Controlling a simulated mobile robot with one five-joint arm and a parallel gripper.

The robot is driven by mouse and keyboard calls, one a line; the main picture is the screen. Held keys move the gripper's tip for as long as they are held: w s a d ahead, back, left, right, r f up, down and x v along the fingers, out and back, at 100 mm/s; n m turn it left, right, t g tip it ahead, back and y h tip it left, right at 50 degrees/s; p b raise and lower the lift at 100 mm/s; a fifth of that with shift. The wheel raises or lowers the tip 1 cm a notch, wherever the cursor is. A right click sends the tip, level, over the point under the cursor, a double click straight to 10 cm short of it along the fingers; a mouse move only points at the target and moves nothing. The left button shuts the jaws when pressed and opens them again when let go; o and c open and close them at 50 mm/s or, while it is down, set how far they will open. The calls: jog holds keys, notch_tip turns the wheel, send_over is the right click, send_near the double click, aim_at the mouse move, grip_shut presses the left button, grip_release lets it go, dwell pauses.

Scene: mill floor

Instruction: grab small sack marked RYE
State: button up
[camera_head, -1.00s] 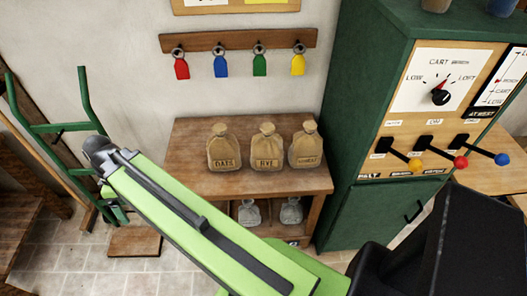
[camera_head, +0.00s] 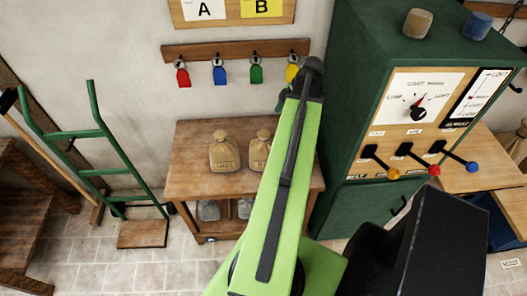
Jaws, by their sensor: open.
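The small tan sack marked RYE (camera_head: 258,152) stands upright on the wooden table (camera_head: 190,140). It is the middle one of the row, and my green arm covers its right side and part of its label. The sack marked OATS (camera_head: 223,152) stands just left of it, fully in view. The third sack is hidden behind my arm. My arm reaches up across the table to a dark joint near the peg rail. My gripper's fingers do not show; they are hidden behind or beyond the arm.
A tall green control cabinet (camera_head: 345,120) with coloured levers stands right of the table. Tags hang from a wall rail (camera_head: 235,48) above it. Grey sacks (camera_head: 208,210) sit on the lower shelf. A green hand truck (camera_head: 95,150) stands at the left. Floor between is clear.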

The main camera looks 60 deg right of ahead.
aim_at(269, 134)
jog(key=b+x, duration=1.1)
jog(key=x, duration=0.1)
jog(key=shift+s+f+b, duration=0.15)
jog(key=shift+f+b, duration=0.15)
jog(key=b+x, duration=0.3)
jog(key=d+b+x, duration=0.1)
jog(key=b+x, duration=0.1)
jog(key=shift+s+f, duration=0.15)
jog(key=shift+f, duration=0.15)
jog(key=shift+a+r, duration=0.1)
jog(key=shift+r, duration=0.05)
jog(key=shift+c, duration=0.3)
jog(key=c, duration=2.1)
jog(key=shift+r, duration=0.1)
